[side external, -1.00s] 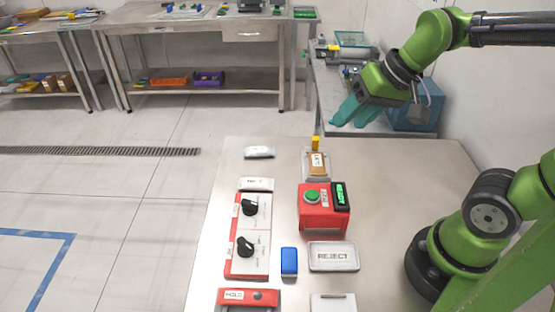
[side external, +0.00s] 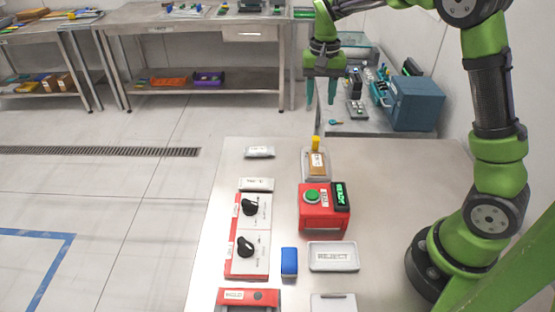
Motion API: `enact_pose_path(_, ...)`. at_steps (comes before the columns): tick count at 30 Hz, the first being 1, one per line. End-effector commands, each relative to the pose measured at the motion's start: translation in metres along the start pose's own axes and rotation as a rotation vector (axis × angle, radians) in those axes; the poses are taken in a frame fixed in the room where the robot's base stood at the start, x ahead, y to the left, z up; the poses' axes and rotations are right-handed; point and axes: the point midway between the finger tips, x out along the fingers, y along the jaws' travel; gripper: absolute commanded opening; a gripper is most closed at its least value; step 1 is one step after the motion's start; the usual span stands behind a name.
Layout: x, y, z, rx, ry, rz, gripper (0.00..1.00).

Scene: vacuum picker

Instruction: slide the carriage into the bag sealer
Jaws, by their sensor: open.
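The red bag sealer (side external: 311,222) stands on the metal table, with a green button on top and a lit green READY display. Just behind it is the carriage (side external: 304,175), a light plate bearing a brown labelled packet (side external: 317,166), with an upright yellow handle (side external: 315,144) at its far end. The carriage lies outside the sealer's body; whether its near edge touches the sealer I cannot tell. My gripper (side external: 320,102) points straight down, above the yellow handle in the picture, its two teal fingers apart and empty. Clear space shows between the fingertips and the handle.
A red panel with two black knobs (side external: 248,246) lies left of the sealer. Silver pouches (side external: 259,152) lie beyond it. A blue block (side external: 289,261), a REJECT tray (side external: 333,257) and a HOLD tray (side external: 246,295) are nearer. The table's right part is bare.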

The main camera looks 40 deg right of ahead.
Motion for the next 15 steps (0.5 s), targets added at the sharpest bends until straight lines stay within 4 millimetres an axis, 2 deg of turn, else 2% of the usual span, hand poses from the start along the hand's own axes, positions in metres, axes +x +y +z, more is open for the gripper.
enact_pose_path(6,0.050,0.000,0.001,-0.002,-0.005,0.003,0.45)
enact_pose_path(15,0.112,0.001,0.001,-0.001,-0.004,0.002,0.45)
